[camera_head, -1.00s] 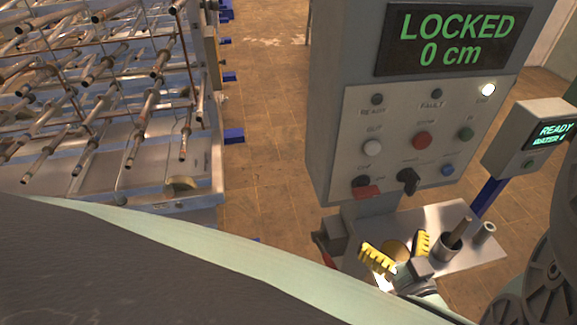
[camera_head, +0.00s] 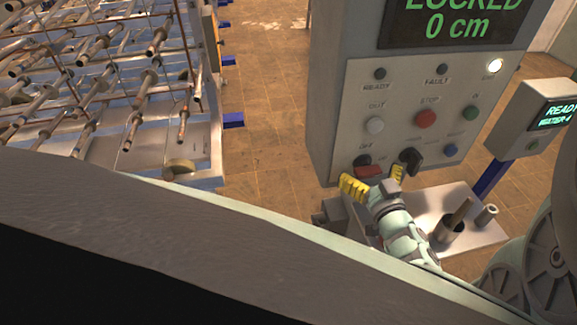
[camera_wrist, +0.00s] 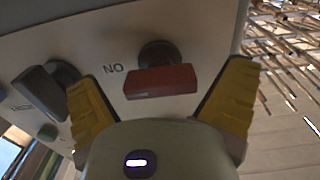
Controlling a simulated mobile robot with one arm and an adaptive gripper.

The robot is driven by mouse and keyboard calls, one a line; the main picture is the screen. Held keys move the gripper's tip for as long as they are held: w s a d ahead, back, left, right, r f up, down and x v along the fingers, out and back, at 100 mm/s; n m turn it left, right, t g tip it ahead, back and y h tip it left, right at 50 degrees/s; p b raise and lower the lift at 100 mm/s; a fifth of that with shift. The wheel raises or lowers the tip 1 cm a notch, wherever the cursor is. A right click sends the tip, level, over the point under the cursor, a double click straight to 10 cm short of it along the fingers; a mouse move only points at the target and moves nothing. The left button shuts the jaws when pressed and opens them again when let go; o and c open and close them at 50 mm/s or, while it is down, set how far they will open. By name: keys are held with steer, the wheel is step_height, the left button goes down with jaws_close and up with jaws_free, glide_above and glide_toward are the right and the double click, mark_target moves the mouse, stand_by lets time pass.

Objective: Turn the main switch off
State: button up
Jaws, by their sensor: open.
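The main switch (camera_head: 369,171), a red handle on a dark round base, sits at the lower left of the grey control panel. In the wrist view the red handle (camera_wrist: 160,82) lies crosswise between my fingers, with an "ON" label beside it upside down. In the head view an "OFF" label stands above the switch. My gripper (camera_head: 375,182) is open, its yellow-padded fingers just below and around the switch. In the wrist view the fingers stand apart on both sides of the handle, with gaps, and nothing is held.
A black selector switch (camera_head: 410,160) sits right beside the main switch, close to one finger. Several buttons and lamps are above, under a "LOCKED 0 cm" display (camera_head: 452,22). A small shelf (camera_head: 430,204) with a cup lies below. A rack of metal rods (camera_head: 110,70) stands left.

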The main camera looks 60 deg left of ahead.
steer(key=shift+c, duration=0.2)
steer(key=c, duration=1.2)
steer(key=shift+n, duration=0.3)
steer(key=n+b, duration=0.3)
steer(key=n, duration=0.1)
steer(key=shift+s+f+n, duration=0.1)
steer(key=shift+f+n, duration=0.05)
steer(key=shift+n, duration=0.15)
steer(key=n+b, duration=0.3)
steer(key=n, duration=0.1)
steer(key=shift+n+b, duration=0.3)
steer(key=shift+b, duration=0.05)
steer(key=n+b, duration=0.3)
steer(key=shift+f+n, duration=0.1)
steer(key=shift+n, duration=0.2)
steer(key=shift+n+b, duration=1.95)
steer(key=shift+n, duration=0.25)
steer(key=shift+r, duration=0.2)
